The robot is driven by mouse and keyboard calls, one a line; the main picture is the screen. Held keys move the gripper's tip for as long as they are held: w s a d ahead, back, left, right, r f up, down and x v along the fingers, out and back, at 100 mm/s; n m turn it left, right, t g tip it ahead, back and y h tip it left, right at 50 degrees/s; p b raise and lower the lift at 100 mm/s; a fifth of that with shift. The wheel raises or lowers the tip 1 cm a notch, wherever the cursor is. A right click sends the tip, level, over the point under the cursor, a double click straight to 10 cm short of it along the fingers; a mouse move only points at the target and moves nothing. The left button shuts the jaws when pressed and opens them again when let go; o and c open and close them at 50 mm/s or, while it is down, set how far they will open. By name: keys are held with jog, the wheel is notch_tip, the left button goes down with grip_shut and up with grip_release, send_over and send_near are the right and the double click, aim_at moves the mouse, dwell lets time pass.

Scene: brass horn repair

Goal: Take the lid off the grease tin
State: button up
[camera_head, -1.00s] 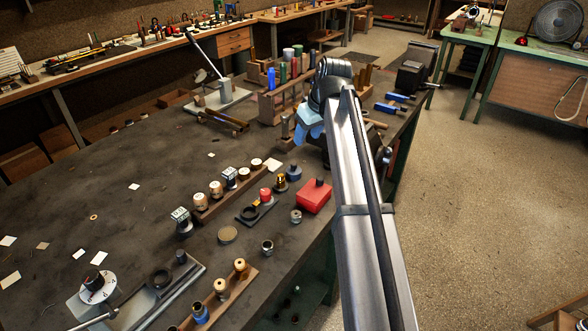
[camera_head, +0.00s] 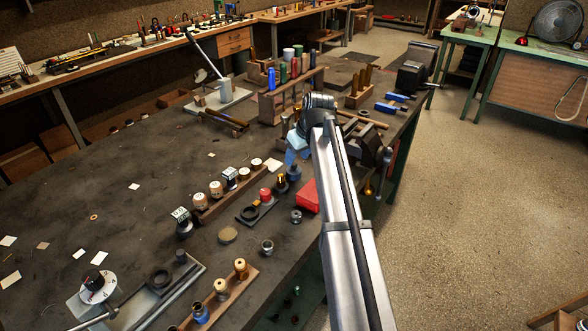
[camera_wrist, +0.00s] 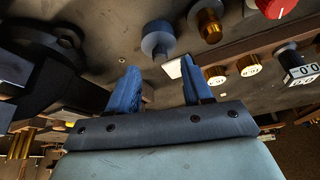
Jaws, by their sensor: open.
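A small blue-grey round piece with a narrower knob-like top (camera_head: 293,173) stands on the dark bench and could be the lidded grease tin, but no label is readable. In the wrist view it shows as a blue round piece (camera_wrist: 158,40) just beyond the space between my fingertips. My gripper (camera_head: 293,156) is open and empty, close behind this piece in the head view. Its two blue fingers (camera_wrist: 160,78) are spread apart in the wrist view and do not visibly touch it. A flat tan disc (camera_head: 228,235) lies farther left and nearer.
A brass piece (camera_head: 281,184) and a red-topped piece (camera_head: 265,195) stand close left of the blue piece. A red box (camera_head: 308,196) is partly behind my arm. A dark vise (camera_head: 372,150) is to the right.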

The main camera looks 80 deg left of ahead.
aim_at(295, 164)
jog(key=x, duration=0.3)
jog(key=shift+s+a+f, duration=0.1)
jog(key=shift+a+f, duration=0.05)
jog(key=shift+f, duration=0.15)
grip_shut()
